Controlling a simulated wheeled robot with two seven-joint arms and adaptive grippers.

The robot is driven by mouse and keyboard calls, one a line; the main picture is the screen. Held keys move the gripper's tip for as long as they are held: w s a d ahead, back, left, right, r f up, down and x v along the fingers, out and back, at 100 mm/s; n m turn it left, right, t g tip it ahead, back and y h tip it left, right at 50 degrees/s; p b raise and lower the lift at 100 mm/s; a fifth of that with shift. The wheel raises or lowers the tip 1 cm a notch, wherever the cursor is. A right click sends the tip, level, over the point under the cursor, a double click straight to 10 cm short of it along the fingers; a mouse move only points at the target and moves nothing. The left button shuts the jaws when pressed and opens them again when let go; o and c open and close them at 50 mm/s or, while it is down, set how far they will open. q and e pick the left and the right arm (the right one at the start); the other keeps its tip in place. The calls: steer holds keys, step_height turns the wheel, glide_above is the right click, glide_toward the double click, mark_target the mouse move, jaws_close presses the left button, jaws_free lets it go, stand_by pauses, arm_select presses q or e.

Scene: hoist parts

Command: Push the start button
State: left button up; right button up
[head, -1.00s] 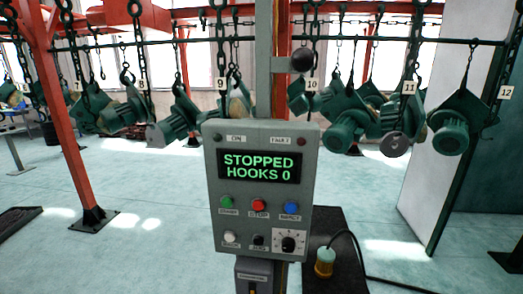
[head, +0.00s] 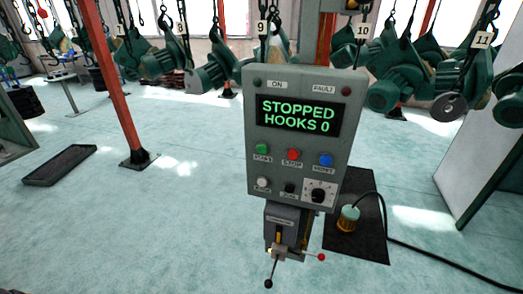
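The control box (head: 304,140) stands on a post in the middle of the head view, a little right of centre and slightly tilted in the picture. Its display (head: 299,115) reads "STOPPED HOOKS 0". The green start button (head: 262,149) is at the left of the upper button row. The red stop button (head: 293,154) and a blue button (head: 326,159) sit to its right. Below them are a white button (head: 263,183), a small black switch (head: 290,188) and a black rotary knob (head: 319,195). Neither of my grippers shows in the view.
Green hoist parts (head: 388,82) hang from numbered hooks behind the box. A red post (head: 113,85) and a dark tray (head: 60,165) are at left. A dark mat (head: 370,240) with a cable plug (head: 347,219) lies right of the post. The floor in front is open.

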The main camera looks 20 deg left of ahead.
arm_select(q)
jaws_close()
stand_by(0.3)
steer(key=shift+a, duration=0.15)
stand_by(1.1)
